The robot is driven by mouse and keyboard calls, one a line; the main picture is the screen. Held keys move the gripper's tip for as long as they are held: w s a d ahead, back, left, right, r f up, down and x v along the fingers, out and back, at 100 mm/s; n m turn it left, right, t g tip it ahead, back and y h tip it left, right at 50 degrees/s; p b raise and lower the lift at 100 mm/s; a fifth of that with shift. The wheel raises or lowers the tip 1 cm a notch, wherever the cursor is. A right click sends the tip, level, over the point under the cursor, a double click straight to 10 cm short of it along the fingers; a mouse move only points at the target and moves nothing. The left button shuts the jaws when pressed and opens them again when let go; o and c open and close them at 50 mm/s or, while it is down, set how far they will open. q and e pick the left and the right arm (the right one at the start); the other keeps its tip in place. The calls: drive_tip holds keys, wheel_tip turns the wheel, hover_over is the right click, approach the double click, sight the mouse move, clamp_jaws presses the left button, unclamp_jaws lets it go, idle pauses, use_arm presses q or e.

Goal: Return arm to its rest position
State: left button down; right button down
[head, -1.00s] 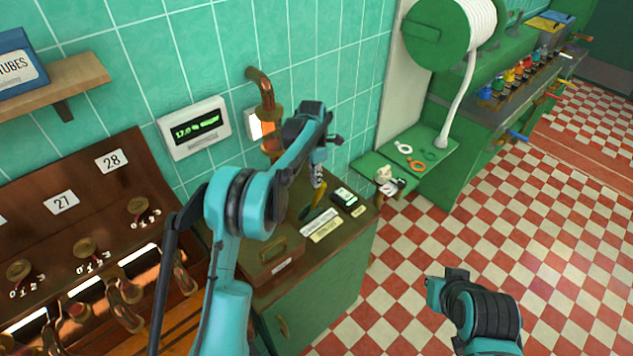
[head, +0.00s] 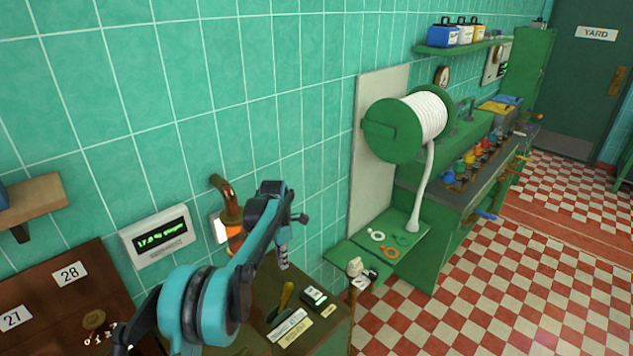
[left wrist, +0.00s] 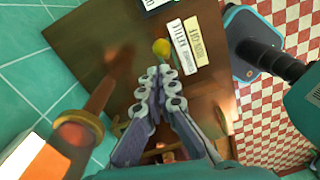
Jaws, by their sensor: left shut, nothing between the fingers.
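My left arm comes in from the lower left of the head view. Its gripper (head: 283,258) points down over the brown top of a green cabinet. In the left wrist view the gripper's fingers (left wrist: 160,78) are shut with nothing between them. Their tips show close to a yellow-handled tool (left wrist: 161,47); I cannot tell the height between them. The same tool (head: 286,296) lies on the cabinet top (head: 262,288) in the head view. My right gripper is not in the head view; a dark and teal part of my body shows at the right of the wrist view.
A copper pipe (head: 232,215) rises by the tiled wall, close to my left arm. A display box (head: 160,236) hangs on the wall. Label cards (head: 290,327) and a small device (head: 314,296) lie on the cabinet. A green hose reel (head: 395,130) stands beyond. The checkered floor (head: 460,290) is clear.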

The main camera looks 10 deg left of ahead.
use_arm(q)
drive_tip(key=s+r+m+t+b, duration=0.2)
drive_tip(key=s+r+m+b, duration=0.1)
drive_tip(key=s+m, duration=0.4)
drive_tip(key=s+r+m+t+b, duration=0.1)
drive_tip(key=s+r+m+b, duration=0.3)
drive_tip(key=s, duration=0.5)
drive_tip(key=s+f+m+t+b, duration=0.2)
drive_tip(key=s+f+m, duration=0.4)
drive_tip(key=s, duration=0.3)
drive_tip(key=s+f+m+t+b, duration=0.2)
drive_tip(key=s+f+m, duration=0.3)
drive_tip(key=s+m, duration=0.4)
drive_tip(key=shift+f+y+b, duration=0.3)
drive_tip(key=shift+f+b, duration=0.05)
drive_tip(key=shift+b, duration=0.25)
drive_tip(key=shift+d, duration=0.1)
